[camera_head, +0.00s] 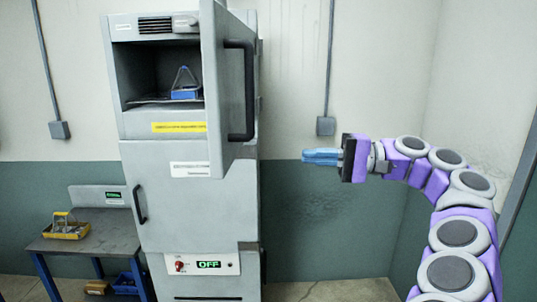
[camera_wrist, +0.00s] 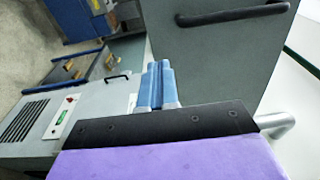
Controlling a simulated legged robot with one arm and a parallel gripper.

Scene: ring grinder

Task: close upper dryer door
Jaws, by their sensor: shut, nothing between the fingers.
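The upper dryer door (camera_head: 222,88) stands open, swung out toward me from the right side of the upper chamber. Its dark handle (camera_head: 249,92) is on the face turned to the right. In the wrist view the door (camera_wrist: 220,55) fills the upper middle, with its handle (camera_wrist: 232,14) near the top. My gripper (camera_head: 308,157) is shut and empty, to the right of the door and a little below the handle, pointing left. In the wrist view the blue fingertips (camera_wrist: 156,70) lie together in front of the door; whether they touch it I cannot tell.
The lower dryer door (camera_head: 180,200) is shut, above a panel reading OFF (camera_head: 208,264). A side table (camera_head: 85,240) with a yellow tray (camera_head: 66,229) stands left. Space right of the dryer is clear apart from my arm.

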